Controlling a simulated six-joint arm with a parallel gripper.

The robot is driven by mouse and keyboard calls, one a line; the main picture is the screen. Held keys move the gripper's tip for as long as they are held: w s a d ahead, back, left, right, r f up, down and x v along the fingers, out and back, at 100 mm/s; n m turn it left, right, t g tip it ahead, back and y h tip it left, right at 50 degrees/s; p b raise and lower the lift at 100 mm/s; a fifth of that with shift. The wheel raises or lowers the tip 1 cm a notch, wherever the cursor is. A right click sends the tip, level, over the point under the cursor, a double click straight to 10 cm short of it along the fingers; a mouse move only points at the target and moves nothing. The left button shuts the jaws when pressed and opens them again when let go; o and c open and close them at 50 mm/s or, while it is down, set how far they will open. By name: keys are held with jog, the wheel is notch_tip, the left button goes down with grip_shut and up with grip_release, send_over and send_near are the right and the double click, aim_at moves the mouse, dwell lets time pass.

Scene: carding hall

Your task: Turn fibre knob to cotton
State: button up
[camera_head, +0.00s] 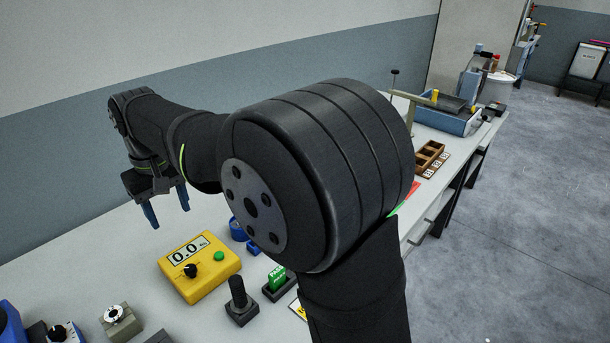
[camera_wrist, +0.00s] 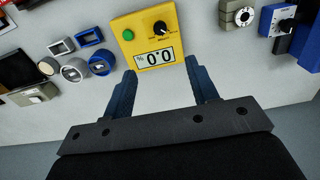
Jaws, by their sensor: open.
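A yellow box (camera_head: 205,281) stands on the table in the head view, with a black knob (camera_head: 191,270), a green button (camera_head: 219,256) and a display reading 0.0. In the wrist view the yellow box (camera_wrist: 136,48) lies just beyond my fingertips, and its black knob (camera_wrist: 160,27) has small labels around it, too small to read. Another black knob (camera_wrist: 287,25) sits on a blue device at the right edge. Neither picture shows clearly which is the fibre knob. My gripper (camera_head: 167,207) is open and empty, raised behind the yellow box; its blue fingers also show in the wrist view (camera_wrist: 160,66).
Blue rings and frames (camera_wrist: 90,37) lie beside the yellow box. A metal block with a dial (camera_head: 117,320), a black joystick-like post (camera_head: 239,300) and a green switch (camera_head: 278,280) stand nearby. My arm hides the table's middle. A wooden tray (camera_head: 431,158) lies farther along.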

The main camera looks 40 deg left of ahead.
aim_at(190, 267)
notch_tip(190, 267, down, 17)
jog(key=shift+f, duration=0.2)
dwell(0.5)
jog(key=c, duration=1)
jog(key=shift+m, duration=0.4)
jog(key=m, duration=0.3)
jog(key=shift+m, duration=0.3)
jog(key=m, duration=0.4)
jog(key=shift+m, duration=0.3)
